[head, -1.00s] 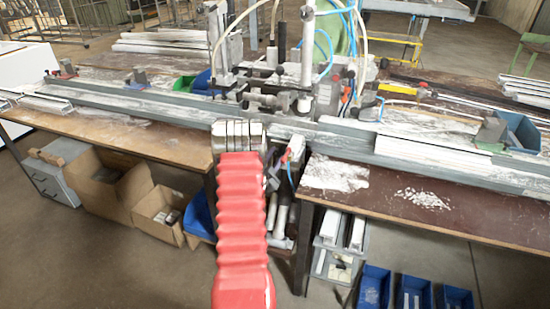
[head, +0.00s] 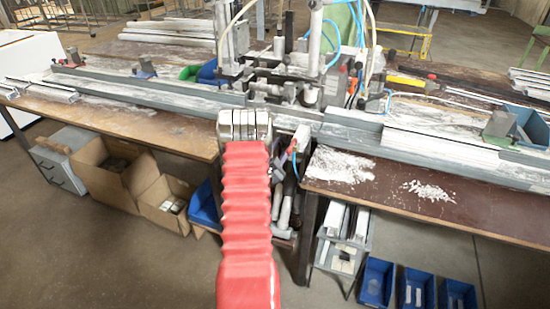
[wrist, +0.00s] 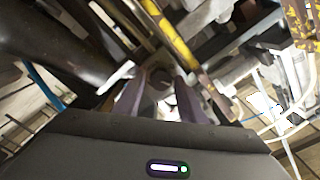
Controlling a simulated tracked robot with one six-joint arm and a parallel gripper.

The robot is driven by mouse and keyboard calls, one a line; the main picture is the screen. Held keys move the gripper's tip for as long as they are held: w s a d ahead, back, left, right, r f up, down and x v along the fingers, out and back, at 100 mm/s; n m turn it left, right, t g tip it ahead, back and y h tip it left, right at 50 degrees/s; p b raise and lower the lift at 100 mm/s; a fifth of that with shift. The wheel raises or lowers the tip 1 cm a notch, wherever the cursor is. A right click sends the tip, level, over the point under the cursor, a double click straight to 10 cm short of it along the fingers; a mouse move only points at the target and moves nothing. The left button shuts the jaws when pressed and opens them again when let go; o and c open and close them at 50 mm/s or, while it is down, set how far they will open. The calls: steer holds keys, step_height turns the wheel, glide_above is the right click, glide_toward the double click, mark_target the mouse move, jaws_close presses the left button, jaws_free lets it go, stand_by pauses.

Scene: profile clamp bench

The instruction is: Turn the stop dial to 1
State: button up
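In the wrist view my gripper (wrist: 160,98) has two purplish-grey fingers, spread apart and pointing away from the camera. A dark, rounded knob-like part (wrist: 160,77) shows between or just beyond the fingertips. It may be the stop dial, but no marks or numbers are readable on it, and I cannot tell whether the fingers touch it. In the head view my red-sleeved arm reaches to the clamp machine (head: 308,92) in the middle of the bench and hides the fingers. I cannot make out the dial in that view.
A long grey profile rail (head: 150,92) runs along the bench. Yellow bars (wrist: 172,35) and a thick dark part (wrist: 50,40) crowd the gripper in the wrist view. Blue hoses (head: 325,50) hang around the machine. Cardboard boxes (head: 110,175) and blue bins (head: 415,290) stand below.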

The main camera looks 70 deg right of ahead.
steer(key=w+a, duration=0.1)
steer(key=a, duration=1.2)
steer(key=shift+w+a, duration=0.15)
steer(key=shift+a, duration=0.1)
steer(key=shift+f, duration=0.1)
